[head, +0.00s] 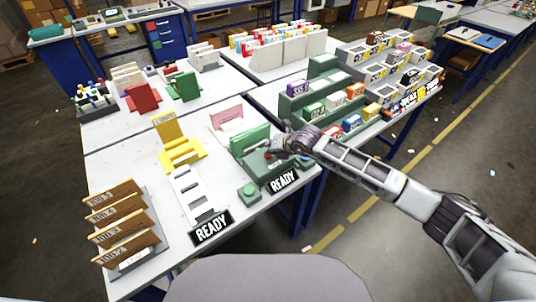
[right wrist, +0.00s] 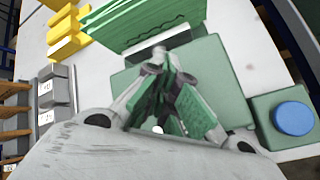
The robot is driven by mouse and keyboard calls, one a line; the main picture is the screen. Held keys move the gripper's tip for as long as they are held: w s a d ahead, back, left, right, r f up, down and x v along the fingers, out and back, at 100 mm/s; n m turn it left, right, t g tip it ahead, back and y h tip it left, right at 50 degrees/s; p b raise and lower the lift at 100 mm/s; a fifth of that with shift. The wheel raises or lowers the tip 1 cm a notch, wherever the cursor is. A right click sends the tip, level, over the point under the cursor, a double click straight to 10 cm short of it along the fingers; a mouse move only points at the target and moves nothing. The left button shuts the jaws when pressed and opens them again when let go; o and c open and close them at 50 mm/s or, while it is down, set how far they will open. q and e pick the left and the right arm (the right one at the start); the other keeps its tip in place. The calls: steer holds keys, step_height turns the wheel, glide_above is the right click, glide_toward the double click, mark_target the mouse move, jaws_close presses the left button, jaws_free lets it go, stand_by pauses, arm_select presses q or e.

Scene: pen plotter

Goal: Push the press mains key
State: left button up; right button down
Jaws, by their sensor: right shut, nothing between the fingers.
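The green press (head: 250,143) stands near the front right corner of the table, with a READY sign (head: 282,182) before it. A green box with a round green button (head: 250,191) sits at its front left. A blue round button (right wrist: 293,118) on a green box lies to the right of the press in the right wrist view. No label shows which one is the mains key. My right gripper (head: 274,150) is shut and empty, over the press base; it also shows in the right wrist view (right wrist: 160,54). My left gripper is not in view.
A yellow stand (head: 179,145) and a white stand with a READY sign (head: 211,229) are left of the press. Brown boards (head: 122,222) stand at the front left. A green stepped rack with small boxes (head: 315,108) is behind my right arm.

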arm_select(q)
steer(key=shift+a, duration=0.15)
arm_select(e)
steer(key=shift+r, duration=0.1)
steer(key=shift+r+p, duration=0.35)
steer(key=shift+r, duration=0.3)
steer(key=shift+r+p, duration=0.4)
steer(key=shift+r, duration=1.1)
steer(key=shift+r+p, duration=0.45)
steer(key=shift+r, duration=0.25)
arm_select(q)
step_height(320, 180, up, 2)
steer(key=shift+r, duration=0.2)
arm_select(e)
steer(key=shift+r, duration=0.1)
